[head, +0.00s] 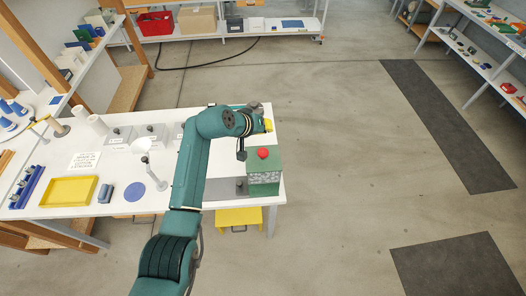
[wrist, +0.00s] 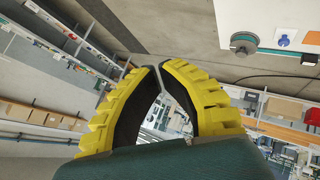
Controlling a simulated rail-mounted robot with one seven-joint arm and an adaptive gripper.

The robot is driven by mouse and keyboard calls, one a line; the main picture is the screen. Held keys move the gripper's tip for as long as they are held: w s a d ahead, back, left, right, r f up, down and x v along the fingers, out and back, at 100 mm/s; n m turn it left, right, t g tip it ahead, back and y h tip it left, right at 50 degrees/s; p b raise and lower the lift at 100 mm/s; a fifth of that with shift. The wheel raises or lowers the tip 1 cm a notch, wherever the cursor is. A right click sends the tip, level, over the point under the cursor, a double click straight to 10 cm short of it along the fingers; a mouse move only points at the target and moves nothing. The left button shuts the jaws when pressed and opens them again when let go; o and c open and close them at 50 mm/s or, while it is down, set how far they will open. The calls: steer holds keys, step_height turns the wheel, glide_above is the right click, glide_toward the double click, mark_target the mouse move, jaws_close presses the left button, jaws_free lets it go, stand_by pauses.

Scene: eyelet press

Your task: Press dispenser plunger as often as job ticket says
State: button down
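A green box-like unit (head: 264,177) with a grey speckled band stands at the right end of the white table. A round red knob (head: 263,153) sits on its top; I take it for the dispenser plunger. A white card with printed lines (head: 84,160), likely the job ticket, lies on the left part of the table; its text is too small to read. My gripper (head: 268,125) is beyond and above the red knob, apart from it. In the wrist view the yellow fingers (wrist: 158,67) come together at the tips with nothing held between them.
A grey plate (head: 226,188) lies left of the green unit. A yellow tray (head: 68,190), a blue disc (head: 135,192), a white lamp (head: 150,165) and grey labelled boxes (head: 118,137) are also on the table. A yellow stool (head: 239,217) stands below.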

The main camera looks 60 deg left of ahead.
mark_target(266, 151)
steer(key=shift+f, duration=0.15)
step_height(266, 151, down, 8)
steer(key=b, duration=0.6)
steer(key=shift+f+b, duration=0.25)
steer(key=shift+b, duration=0.15)
steer(key=shift+f, duration=0.1)
stand_by(0.6)
steer(key=shift+f, duration=0.35)
steer(key=shift+f+b, duration=1.05)
steer(key=shift+f, duration=0.3)
stand_by(1.0)
steer(key=shift+r+p, duration=1.5)
steer(key=shift+r, duration=0.25)
steer(key=shift+r+p, duration=2)
steer(key=shift+r, duration=0.55)
